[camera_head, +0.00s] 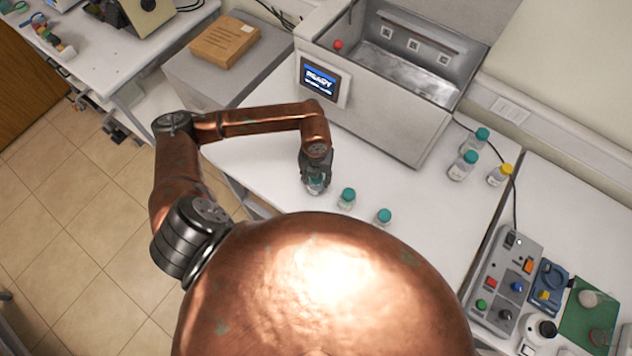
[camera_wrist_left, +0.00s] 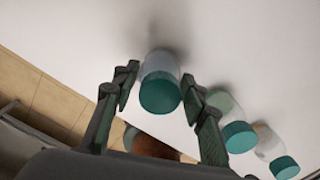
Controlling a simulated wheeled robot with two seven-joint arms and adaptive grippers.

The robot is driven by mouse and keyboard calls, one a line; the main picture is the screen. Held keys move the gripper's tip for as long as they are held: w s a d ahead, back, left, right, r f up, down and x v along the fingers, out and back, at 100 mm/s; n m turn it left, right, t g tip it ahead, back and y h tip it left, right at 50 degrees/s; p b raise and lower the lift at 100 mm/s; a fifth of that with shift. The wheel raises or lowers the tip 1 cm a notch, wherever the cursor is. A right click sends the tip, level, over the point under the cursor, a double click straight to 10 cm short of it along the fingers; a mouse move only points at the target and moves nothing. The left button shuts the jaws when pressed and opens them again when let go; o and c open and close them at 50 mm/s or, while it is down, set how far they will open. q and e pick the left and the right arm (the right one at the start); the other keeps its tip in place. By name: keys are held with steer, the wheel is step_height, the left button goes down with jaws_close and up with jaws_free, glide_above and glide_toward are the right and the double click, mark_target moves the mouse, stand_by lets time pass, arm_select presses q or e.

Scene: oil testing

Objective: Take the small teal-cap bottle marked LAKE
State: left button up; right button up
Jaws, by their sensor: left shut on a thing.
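A small clear bottle with a teal cap (camera_head: 316,187) is between the fingers of my left gripper (camera_head: 315,172), near the front of the white table. In the left wrist view the same bottle (camera_wrist_left: 160,82) shows its teal cap towards the camera, with the left gripper's fingers (camera_wrist_left: 158,98) on both sides. The gripper is shut on it. Whether it touches the table is unclear. Two similar teal-cap bottles stand to its right, one close (camera_head: 347,198) and one farther (camera_head: 384,217). No LAKE marking is readable on any bottle. My right gripper is not in view.
A grey bath machine (camera_head: 385,100) with a READY screen stands behind the gripper. Two larger teal-cap bottles (camera_head: 463,166) and a yellow-cap bottle (camera_head: 499,175) stand at the right. A control box (camera_head: 505,285) is at far right. The table (camera_head: 265,165) left of the gripper is clear.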

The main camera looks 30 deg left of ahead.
arm_select(q)
steer(key=c, duration=0.4)
steer(key=shift+r, duration=0.1)
steer(key=shift+c, duration=0.2)
